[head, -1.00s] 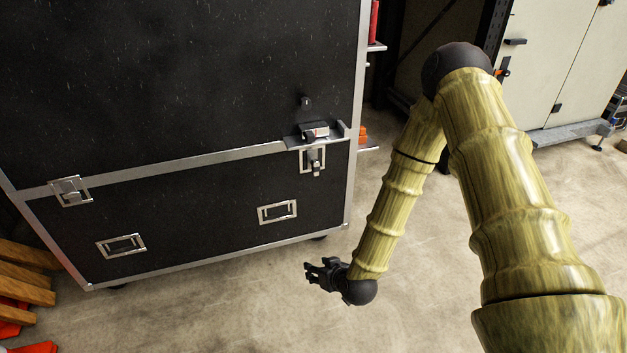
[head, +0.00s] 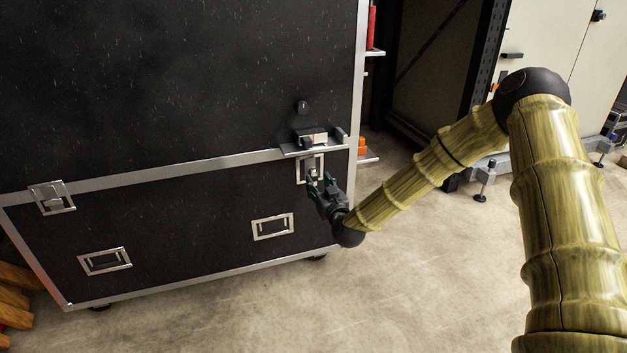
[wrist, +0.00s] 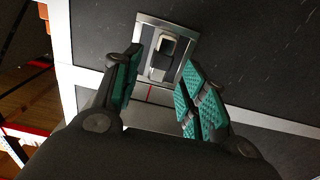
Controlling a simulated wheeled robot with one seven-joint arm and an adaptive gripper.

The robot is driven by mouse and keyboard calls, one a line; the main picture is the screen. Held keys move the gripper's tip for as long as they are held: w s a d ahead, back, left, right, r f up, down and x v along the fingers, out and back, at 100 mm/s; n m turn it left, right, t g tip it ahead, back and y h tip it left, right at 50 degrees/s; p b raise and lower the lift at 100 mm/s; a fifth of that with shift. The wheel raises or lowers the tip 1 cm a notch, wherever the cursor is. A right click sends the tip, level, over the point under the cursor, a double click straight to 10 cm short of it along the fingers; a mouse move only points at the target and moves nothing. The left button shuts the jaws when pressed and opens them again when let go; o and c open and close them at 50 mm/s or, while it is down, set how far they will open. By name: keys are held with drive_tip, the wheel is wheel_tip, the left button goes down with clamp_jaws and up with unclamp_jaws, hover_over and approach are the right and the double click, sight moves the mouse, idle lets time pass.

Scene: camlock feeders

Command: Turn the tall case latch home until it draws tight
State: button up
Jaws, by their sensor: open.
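A large black case (head: 170,220) with metal edging fills the left of the head view. Its right latch (head: 303,166) is a metal plate below a small ledge near the right edge. In the wrist view the latch plate (wrist: 146,40) shows a dark handle (wrist: 165,48) in its recess. My gripper (head: 321,181) is open and empty, just in front of the latch. In the wrist view its teal-padded fingers (wrist: 158,88) stand apart, one to each side of the latch's lower part. I cannot tell whether they touch it.
A second latch (head: 52,198) is on the case's left. Recessed handles (head: 273,227) lie lower on the case front. A ledge (head: 312,143) with small items juts out above the right latch. The floor (head: 230,315) in front is clear.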

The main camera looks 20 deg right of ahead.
sight(315, 177)
drive_tip(key=shift+w+a+b, duration=0.15)
drive_tip(key=shift+w+b, duration=0.6)
drive_tip(key=shift+w, duration=2)
clamp_jaws()
